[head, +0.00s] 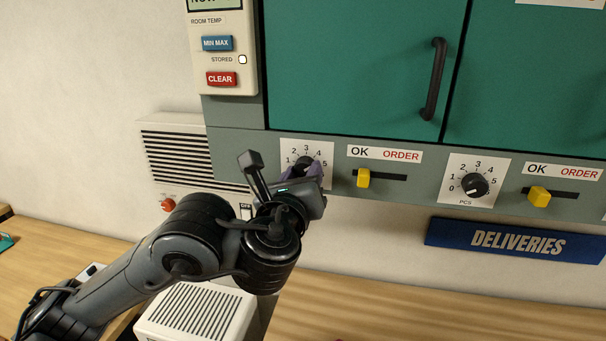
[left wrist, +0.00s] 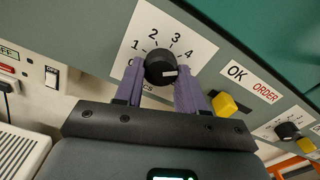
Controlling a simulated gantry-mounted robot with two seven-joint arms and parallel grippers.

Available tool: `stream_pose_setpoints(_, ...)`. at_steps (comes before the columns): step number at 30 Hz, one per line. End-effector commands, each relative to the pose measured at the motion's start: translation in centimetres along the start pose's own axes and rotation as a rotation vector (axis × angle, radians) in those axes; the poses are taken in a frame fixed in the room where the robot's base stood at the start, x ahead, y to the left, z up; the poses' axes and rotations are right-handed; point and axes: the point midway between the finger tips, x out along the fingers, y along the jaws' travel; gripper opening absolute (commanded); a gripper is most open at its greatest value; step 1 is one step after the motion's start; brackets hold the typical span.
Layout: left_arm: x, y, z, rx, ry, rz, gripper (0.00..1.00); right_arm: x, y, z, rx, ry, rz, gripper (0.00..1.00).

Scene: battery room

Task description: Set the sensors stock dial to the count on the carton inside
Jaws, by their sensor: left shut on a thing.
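My left gripper (head: 298,182) is shut on the black knob of the left stock dial (head: 304,162), below the green cabinet door. In the left wrist view its purple fingers (left wrist: 160,82) stand on both sides of the knob (left wrist: 160,68). The knob's white mark points right and slightly down, past the 4; a finger hides the scale there. A second stock dial (head: 474,186) to the right has its mark near 0. No name for either dial is readable. Both green doors (head: 350,60) are shut and no carton shows.
A yellow slider (head: 363,178) sits at the OK end just right of the gripped dial; another (head: 539,196) is farther right. A black door handle (head: 433,79) juts out above. A blue DELIVERIES sign (head: 514,241) hangs below. The wooden counter (head: 400,312) is largely bare.

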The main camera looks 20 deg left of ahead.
Motion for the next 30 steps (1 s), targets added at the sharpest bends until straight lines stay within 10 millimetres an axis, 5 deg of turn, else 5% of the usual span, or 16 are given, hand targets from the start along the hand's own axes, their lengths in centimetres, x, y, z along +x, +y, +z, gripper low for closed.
stream_pose_setpoints(15,0.00,0.15,0.05,0.369,-0.001,0.000,0.09,0.17,-0.12,0.02,0.005,0.001,-0.004,1.00)
stream_pose_setpoints(30,-0.01,0.17,0.04,0.451,0.000,0.000,0.09,0.21,-0.23,0.00,0.009,0.001,-0.007,1.00)
